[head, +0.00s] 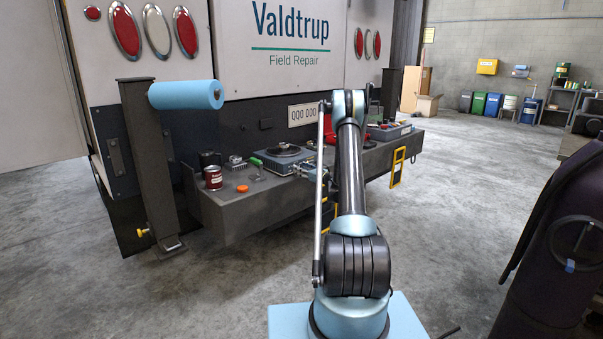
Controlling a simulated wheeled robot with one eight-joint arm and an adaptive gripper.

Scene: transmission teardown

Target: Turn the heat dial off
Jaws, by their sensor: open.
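A low grey-blue unit with a dark round top (284,150) sits on the truck's rear bumper shelf (230,208); it looks like a hot plate. No heat dial can be made out on it at this size. My arm rises from the front centre, and its upper part stands to the right of this unit in the picture.
Left of the unit are a green-handled tool (257,163), an orange cap (242,188) and a red can (213,178). A steel post (148,160) with a blue roll (187,95) stands farther left. A dark cylinder (555,230) stands at right. Open concrete floor lies between.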

